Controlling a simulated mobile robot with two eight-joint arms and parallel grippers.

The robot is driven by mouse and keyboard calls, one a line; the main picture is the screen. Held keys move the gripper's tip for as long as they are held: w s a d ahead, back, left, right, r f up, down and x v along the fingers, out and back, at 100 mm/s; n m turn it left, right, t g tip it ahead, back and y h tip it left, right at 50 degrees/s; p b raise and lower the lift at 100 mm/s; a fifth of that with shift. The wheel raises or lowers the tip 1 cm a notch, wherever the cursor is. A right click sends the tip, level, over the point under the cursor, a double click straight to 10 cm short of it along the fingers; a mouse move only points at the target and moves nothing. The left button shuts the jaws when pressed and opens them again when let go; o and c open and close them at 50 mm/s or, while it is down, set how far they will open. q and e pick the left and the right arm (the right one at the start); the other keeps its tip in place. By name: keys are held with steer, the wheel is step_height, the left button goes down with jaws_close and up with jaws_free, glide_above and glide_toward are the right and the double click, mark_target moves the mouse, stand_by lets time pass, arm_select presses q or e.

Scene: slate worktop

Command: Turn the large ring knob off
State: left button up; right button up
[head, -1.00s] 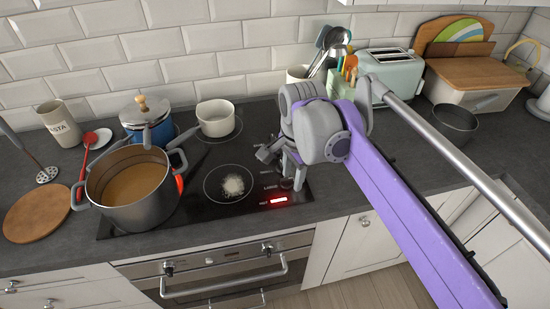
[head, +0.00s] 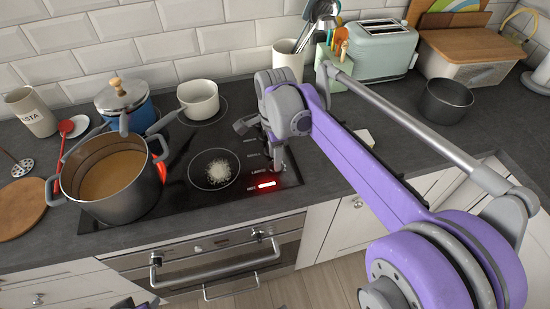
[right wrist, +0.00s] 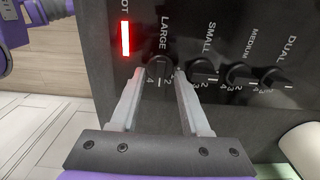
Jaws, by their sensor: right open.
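The large ring knob (right wrist: 159,67) is a small dark knob beside the word LARGE on the black hob panel in the right wrist view. Numbers show around it; I cannot tell its setting. My right gripper (right wrist: 159,74) is open, with one pale finger on each side of the knob. I cannot tell whether the fingers touch it. In the head view my right gripper (head: 279,163) points down at the hob's right edge and hides most of the knobs. The hob (head: 185,197) glows red under the big pot. My left gripper is not in view.
A grey pot (head: 110,188) of brown liquid stands at the hob's front left. White grains (head: 219,172) lie on the front right ring. A cream pan (head: 199,98) and a blue lidded pot (head: 128,104) stand behind. A red HOT light (right wrist: 125,39) is lit. More knobs (right wrist: 236,74) sit beside LARGE.

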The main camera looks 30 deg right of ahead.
steer(key=shift+f, duration=0.55)
jaws_close()
